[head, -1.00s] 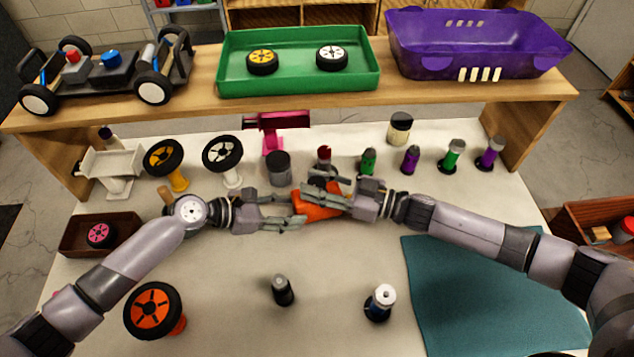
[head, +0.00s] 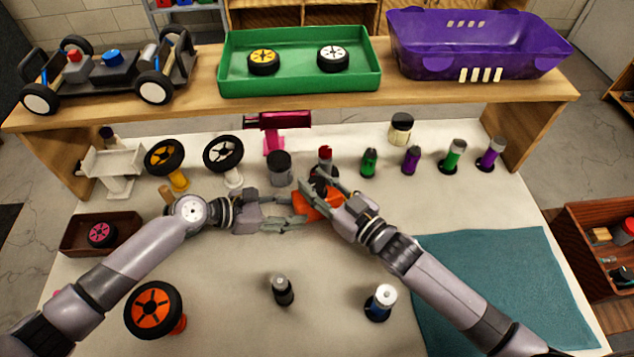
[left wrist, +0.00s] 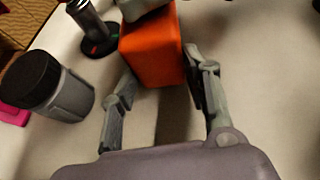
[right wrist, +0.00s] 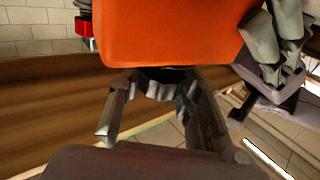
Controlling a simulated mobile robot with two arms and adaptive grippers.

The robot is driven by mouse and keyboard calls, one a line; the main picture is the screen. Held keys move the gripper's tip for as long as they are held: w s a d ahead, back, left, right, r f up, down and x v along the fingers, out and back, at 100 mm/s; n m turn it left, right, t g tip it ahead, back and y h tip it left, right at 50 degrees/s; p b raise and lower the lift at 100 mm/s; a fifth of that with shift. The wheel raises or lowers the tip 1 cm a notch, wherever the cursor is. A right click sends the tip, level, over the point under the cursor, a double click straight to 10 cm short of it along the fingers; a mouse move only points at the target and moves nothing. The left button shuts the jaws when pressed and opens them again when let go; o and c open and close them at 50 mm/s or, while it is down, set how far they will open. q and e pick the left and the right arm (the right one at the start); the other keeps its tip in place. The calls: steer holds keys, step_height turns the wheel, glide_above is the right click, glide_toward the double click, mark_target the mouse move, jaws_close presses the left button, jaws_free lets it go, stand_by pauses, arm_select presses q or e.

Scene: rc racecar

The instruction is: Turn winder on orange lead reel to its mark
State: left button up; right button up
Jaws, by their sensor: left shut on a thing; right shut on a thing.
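The orange lead reel (head: 314,207) is a boxy orange body held above the table's middle in the head view. My left gripper (head: 297,212) is shut on its body from the left; the left wrist view shows the orange body (left wrist: 152,52) between the fingers. My right gripper (head: 327,190) is at the reel's far and right side, shut on the dark winder. In the right wrist view the black winder (right wrist: 165,75) sits between the fingers, under the orange body (right wrist: 170,30). Most of the winder and any mark are hidden.
A dark grey jar (head: 279,168) and a red-topped post (head: 325,158) stand close behind the reel. Several green and purple posts stand to the right. A black post (head: 282,290) and a white-topped post (head: 380,302) stand in front.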

stand_by(0.3)
steer(key=o, duration=1.2)
steer(key=v, duration=1.2)
